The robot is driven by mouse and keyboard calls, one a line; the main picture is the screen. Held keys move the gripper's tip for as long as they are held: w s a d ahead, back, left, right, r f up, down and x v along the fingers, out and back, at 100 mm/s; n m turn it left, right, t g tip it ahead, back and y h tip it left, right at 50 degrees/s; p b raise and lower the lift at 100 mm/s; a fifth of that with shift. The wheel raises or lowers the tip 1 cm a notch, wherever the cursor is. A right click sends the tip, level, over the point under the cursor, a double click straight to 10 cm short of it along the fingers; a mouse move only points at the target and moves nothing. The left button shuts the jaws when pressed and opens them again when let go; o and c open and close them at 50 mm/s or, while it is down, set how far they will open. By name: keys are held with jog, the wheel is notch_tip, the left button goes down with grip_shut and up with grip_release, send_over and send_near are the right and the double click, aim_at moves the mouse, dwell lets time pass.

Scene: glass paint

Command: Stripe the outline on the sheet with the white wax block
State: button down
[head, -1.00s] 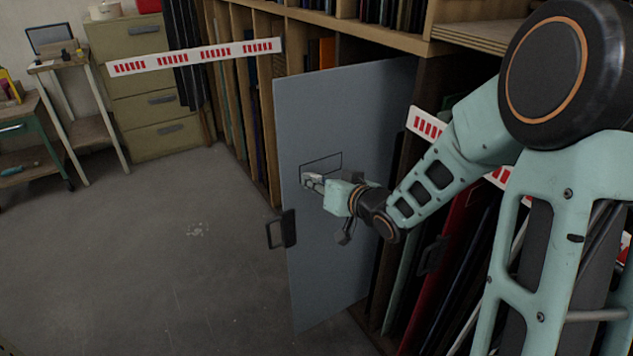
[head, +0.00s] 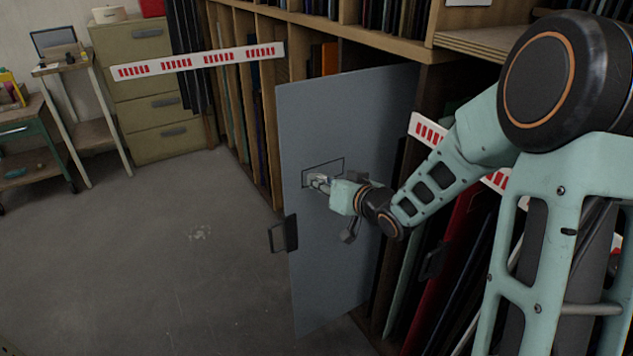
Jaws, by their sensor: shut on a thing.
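The sheet (head: 335,260) is a large grey-blue pane standing upright in front of the rack. A thin dark rectangular outline (head: 335,160) is drawn on it, near mid-height. My gripper (head: 318,183) is at the lower part of the outline, coming from the right. It is shut on a small pale block (head: 321,177), which looks like the white wax block. The fingers hide most of the block and part of the outline's lower edge. I cannot tell whether the block touches the sheet, and no stripe can be made out at this size.
A black handle (head: 290,232) sits at the sheet's left edge. Red-and-white barrier strips (head: 201,60) cross at the left and behind my arm (head: 418,124). Wooden racks hold upright panels behind. A drawer cabinet (head: 150,85) stands at back left. The floor (head: 150,260) at left is clear.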

jog(key=shift+w+d+r+p, duration=0.1)
jog(key=shift+w+d+p, duration=0.75)
jog(key=shift+d, duration=0.4)
jog(key=shift+w+d+p, duration=0.75)
jog(key=shift+w+d, duration=0.15)
jog(key=shift+d, duration=0.35)
jog(key=shift+w+d+r+p, duration=0.1)
jog(key=shift+w+d+p, duration=0.75)
jog(key=shift+d, duration=0.4)
jog(key=shift+s+a+f+b, duration=0.2)
jog(key=shift+s+a, duration=0.1)
jog(key=shift+a, duration=0.1)
jog(key=shift+s+a+f+b, duration=0.15)
jog(key=shift+s+a, duration=0.1)
jog(key=shift+a, duration=0.15)
jog(key=shift+s+a+r+b, duration=0.1)
jog(key=shift+s+a+b, duration=0.45)
jog(key=shift+s+a, duration=0.5)
jog(key=shift+s+a+r+b, duration=0.1)
jog(key=shift+s+a+b, duration=0.45)
jog(key=shift+a, duration=0.95)
jog(key=shift+s+a+r+b, duration=0.1)
jog(key=shift+s+a+b, duration=0.4)
jog(key=shift+s+a, duration=0.6)
jog(key=shift+w+a, duration=0.1)
jog(key=shift+w, duration=0.1)
jog(key=shift+f, duration=0.1)
